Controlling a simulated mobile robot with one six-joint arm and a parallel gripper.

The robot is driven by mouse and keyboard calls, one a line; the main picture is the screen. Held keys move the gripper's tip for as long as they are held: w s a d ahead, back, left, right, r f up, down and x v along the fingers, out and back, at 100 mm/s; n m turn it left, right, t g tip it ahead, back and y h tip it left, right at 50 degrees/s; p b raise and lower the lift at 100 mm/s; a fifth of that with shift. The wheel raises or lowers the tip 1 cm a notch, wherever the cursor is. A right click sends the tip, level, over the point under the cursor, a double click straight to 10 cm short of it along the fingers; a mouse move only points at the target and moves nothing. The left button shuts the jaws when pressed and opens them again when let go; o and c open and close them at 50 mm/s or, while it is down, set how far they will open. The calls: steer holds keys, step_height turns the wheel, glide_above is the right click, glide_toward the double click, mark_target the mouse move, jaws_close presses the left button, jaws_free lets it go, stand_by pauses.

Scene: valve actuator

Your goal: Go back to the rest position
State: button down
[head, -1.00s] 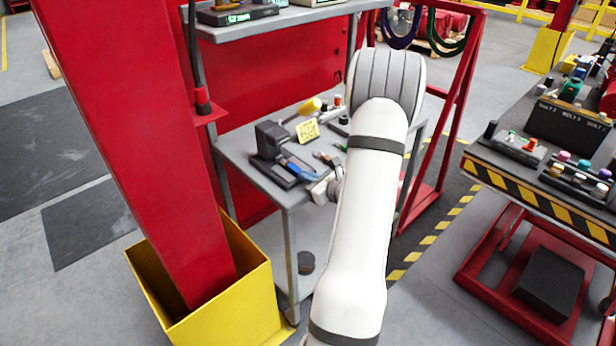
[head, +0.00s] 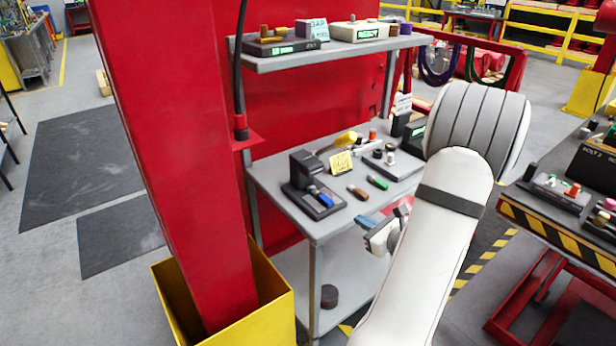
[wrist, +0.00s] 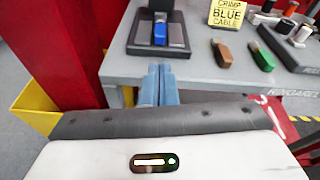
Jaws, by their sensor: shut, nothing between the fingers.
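My gripper (head: 370,223) is at the front right corner of the grey workbench (head: 279,207) in the head view, apart from the things on it. In the wrist view its two blue fingers (wrist: 158,84) lie side by side, closed, with nothing between them. My white arm crosses the right of the head view and hides part of the bench. A black crimp tool stand (head: 314,188) with a blue piece (wrist: 160,33) in it stands on the bench, beyond the fingertips in the wrist view.
A red column (head: 175,150) in a yellow guard (head: 270,300) stands left. A shelf (head: 330,49) hangs above. A striped bench (head: 560,235) stands right.

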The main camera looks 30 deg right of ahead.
steer(key=a+r+n+g+y, duration=0.35)
steer(key=a+n, duration=0.35)
steer(key=a, duration=0.5)
steer(key=a+r+n+g+y, duration=0.2)
steer(key=a+n+g+y, duration=0.25)
steer(key=a+n, duration=0.5)
steer(key=s+a+r+n+g+h, duration=0.4)
steer(key=s+a+n+h, duration=0.5)
steer(key=n, duration=0.7)
steer(key=shift+s+a+r+n+g, duration=0.3)
steer(key=shift+s+r+n, duration=0.05)
steer(key=shift+s+r, duration=0.3)
